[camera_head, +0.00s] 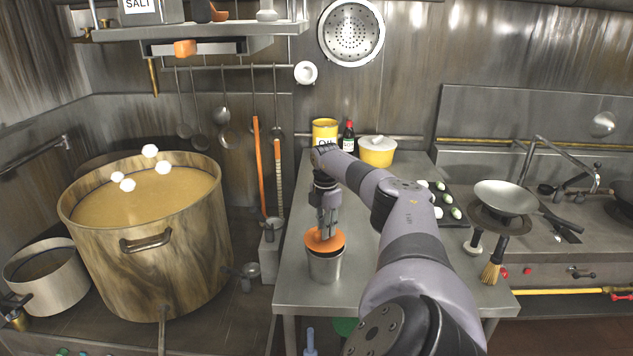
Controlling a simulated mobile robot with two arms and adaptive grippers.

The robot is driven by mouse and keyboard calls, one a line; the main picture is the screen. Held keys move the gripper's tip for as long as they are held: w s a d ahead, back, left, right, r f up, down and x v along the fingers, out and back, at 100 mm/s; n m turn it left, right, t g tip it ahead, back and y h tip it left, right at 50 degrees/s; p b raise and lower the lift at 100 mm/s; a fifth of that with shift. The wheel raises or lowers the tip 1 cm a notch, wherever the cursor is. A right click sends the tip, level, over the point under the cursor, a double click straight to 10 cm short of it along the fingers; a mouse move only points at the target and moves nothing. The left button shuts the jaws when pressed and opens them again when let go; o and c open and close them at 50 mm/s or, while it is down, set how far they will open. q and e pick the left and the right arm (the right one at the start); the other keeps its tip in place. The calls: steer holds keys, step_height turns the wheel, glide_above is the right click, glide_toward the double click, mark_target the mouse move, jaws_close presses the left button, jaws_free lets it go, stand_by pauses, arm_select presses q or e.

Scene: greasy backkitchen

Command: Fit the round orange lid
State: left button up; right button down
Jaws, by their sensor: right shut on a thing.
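The round orange lid (318,240) is tilted at the mouth of a metal canister (326,267) on the steel table. The canister stands upright and its dark opening shows in front of the lid. My right gripper (326,232) points down from above and is shut on the lid. Whether the lid touches the canister rim is hard to tell. My left gripper is not in view.
The steel table (292,283) is clear to the left of the canister. A yellow can (325,131), a dark bottle (348,136) and a yellow pot (377,152) stand at the back. A dark tray (452,224) lies to the right. A large stockpot (150,270) stands left.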

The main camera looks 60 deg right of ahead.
steer(key=shift+s+d, duration=0.2)
steer(key=shift+s, duration=0.1)
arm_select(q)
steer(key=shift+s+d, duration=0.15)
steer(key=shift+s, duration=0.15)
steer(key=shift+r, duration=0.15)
arm_select(e)
steer(key=shift+w+a, duration=0.1)
steer(key=shift+w, duration=0.05)
steer(key=shift+w+p, duration=0.1)
steer(key=shift+p, duration=0.2)
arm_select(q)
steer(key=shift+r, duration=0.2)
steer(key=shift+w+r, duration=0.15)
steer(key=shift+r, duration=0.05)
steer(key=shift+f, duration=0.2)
arm_select(e)
steer(key=shift+f, duration=0.2)
steer(key=shift+f+b, duration=0.5)
steer(key=shift+f, duration=0.4)
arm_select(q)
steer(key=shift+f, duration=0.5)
arm_select(e)
steer(key=c, duration=1.4)
jaws_free()
